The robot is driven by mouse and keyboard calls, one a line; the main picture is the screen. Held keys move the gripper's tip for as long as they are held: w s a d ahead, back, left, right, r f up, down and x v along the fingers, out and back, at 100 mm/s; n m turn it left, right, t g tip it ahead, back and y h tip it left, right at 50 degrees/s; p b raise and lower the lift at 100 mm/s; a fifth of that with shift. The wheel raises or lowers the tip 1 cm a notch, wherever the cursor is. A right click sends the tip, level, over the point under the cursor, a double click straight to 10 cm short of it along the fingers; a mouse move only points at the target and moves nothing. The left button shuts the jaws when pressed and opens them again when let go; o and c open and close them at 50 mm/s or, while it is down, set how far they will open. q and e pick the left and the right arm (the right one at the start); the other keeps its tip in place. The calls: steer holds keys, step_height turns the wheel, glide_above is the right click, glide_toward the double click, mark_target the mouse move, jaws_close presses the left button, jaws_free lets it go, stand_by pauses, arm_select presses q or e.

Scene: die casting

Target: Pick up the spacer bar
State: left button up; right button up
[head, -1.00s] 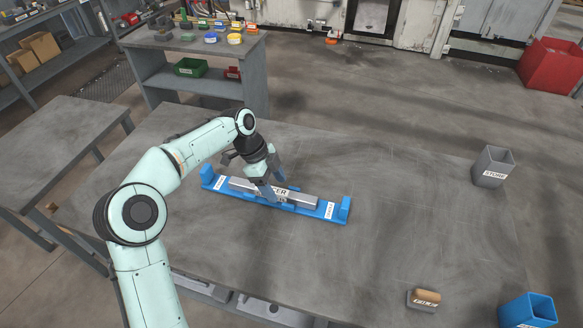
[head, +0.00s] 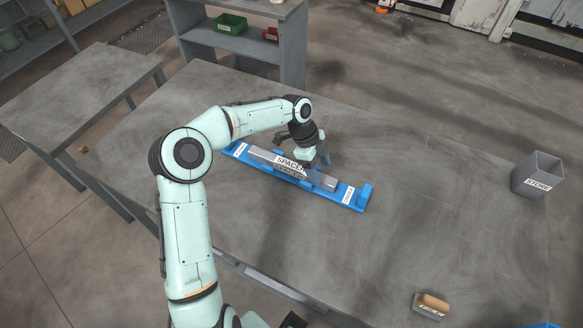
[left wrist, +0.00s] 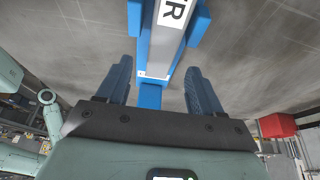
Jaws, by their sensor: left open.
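The spacer bar (head: 288,164) is a long grey bar with a white SPACER label. It lies in a blue holder (head: 357,197) with raised ends on the grey table. My left gripper (head: 318,166) is over the right part of the bar, pointing down, and hides some of it. In the left wrist view the gripper (left wrist: 160,88) is open, with one blue finger on each side. The bar (left wrist: 164,50) and the blue holder (left wrist: 151,97) run between the fingers, with nothing gripped. The exact height above the bar is unclear.
A grey STORE bin (head: 538,175) stands at the table's right. A brown-topped block (head: 431,304) is near the front right. The table (head: 430,190) between them and the holder is clear. A shelf unit (head: 240,45) stands behind the table.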

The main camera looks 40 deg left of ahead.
mark_target(325, 178)
arm_select(q)
steer(key=x, duration=0.4)
steer(key=shift+w+d+f, duration=0.1)
steer(key=shift+d+f, duration=0.15)
steer(key=shift+c, duration=0.3)
steer(key=c, duration=1)
jaws_close()
steer(key=shift+r, duration=0.15)
